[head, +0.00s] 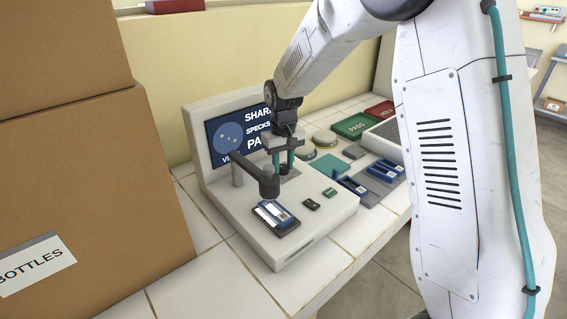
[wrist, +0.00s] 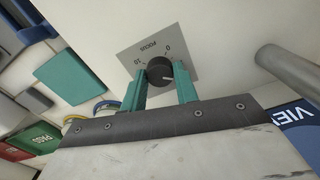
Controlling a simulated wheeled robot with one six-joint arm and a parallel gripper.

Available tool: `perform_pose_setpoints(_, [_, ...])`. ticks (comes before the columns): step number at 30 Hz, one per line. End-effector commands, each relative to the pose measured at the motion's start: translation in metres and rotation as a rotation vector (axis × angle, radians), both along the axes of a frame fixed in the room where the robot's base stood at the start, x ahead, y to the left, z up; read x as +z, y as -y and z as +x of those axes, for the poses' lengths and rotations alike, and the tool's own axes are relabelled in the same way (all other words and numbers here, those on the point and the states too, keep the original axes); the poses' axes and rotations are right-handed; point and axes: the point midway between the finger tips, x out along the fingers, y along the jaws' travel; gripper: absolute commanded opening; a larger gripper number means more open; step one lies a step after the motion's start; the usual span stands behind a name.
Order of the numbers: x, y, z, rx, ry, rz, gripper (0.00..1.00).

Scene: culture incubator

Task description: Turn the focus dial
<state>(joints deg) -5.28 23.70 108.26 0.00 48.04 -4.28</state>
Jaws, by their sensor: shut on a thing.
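The focus dial (wrist: 159,68) is a dark round knob with a light pointer mark, on a grey plate (wrist: 187,44) marked FOCUS, with 0 and 10 on its scale. In the wrist view the mark points to the lower right. My gripper (wrist: 160,78) has its two teal fingers on either side of the dial and is shut on it. In the head view my gripper (head: 283,160) points down at the viewer's base, behind the scope arm, and the dial is mostly hidden. The viewer's screen (head: 238,130) shows a speckled disc and partly covered words: SHAR, SPECKS, PA.
A scope arm (head: 262,180) overhangs a blue-and-white slide (head: 272,215) at the viewer's front. Cardboard boxes (head: 100,190) stand close at left. Right of the viewer are blue slide holders (head: 385,170), a green PASS tray (head: 357,125) and a red tray (head: 381,109).

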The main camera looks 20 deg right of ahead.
Motion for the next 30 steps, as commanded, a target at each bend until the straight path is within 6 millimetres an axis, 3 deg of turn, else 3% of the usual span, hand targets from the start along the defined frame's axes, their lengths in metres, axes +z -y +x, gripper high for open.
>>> perform_pose_setpoints(9, [0.0,0.0,0.0,-0.012,0.0,0.0,0.07])
perform_pose_setpoints(10, [0.0,0.0,0.0,-0.012,0.0,0.0,0.38])
perform_pose_setpoints(12, [0.0,0.0,0.0,-0.011,0.0,0.0,0.51])
perform_pose_setpoints(22, [0.005,0.0,0.0,-0.01,0.002,0.0,0.51])
perform_pose_setpoints(30, [0.048,0.0,0.001,-0.01,0.004,0.001,0.51])
